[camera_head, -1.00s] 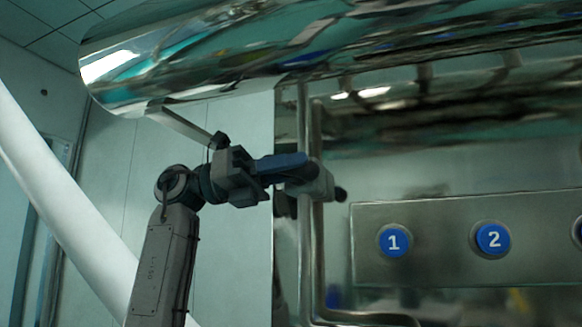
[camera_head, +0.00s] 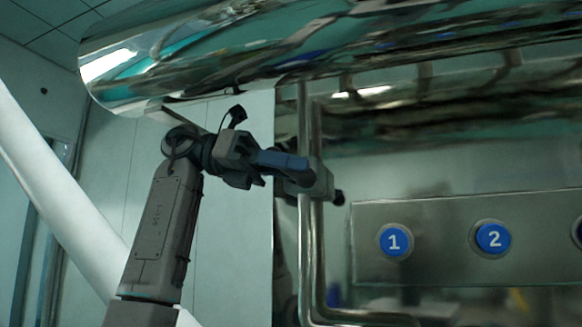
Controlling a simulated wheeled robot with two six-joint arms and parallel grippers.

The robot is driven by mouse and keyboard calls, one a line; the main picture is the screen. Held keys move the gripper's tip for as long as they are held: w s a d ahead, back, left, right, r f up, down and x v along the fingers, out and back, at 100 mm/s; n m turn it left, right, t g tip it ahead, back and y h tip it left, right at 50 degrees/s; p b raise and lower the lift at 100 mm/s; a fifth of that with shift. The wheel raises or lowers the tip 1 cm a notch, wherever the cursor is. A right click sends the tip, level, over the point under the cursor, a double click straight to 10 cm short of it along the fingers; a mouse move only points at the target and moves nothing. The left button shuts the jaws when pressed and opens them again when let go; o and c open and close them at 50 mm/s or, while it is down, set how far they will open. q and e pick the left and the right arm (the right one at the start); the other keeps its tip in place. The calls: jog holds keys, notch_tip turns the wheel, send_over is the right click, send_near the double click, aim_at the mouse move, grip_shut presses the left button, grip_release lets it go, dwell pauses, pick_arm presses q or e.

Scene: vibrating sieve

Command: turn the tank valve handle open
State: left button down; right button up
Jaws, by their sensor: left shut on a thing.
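The blue valve handle (camera_head: 285,161) sticks out to the left from a grey valve body (camera_head: 318,183) mounted on a vertical steel pipe. The handle lies nearly level, its left end slightly higher than its right. My left gripper (camera_head: 256,166) comes in from the left and is shut on the handle's left end. Its jaws hide that end. My right gripper is not in view.
A large shiny steel tank (camera_head: 200,60) hangs over the top of the view, close above my left arm. To the right is a steel panel with blue buttons marked 1 (camera_head: 394,241) and 2 (camera_head: 492,238). A white slanted tube (camera_head: 55,190) stands at the left.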

pick_arm(q)
jog(key=c, duration=1.3)
grip_release()
jog(key=shift+w+a+b, duration=0.15)
jog(key=shift+a+b, duration=0.15)
jog(key=shift+a, duration=0.15)
jog(key=b+v, duration=0.1)
jog(key=v, duration=0.5)
jog(key=shift+a+r, duration=0.2)
jog(key=shift+d, duration=0.1)
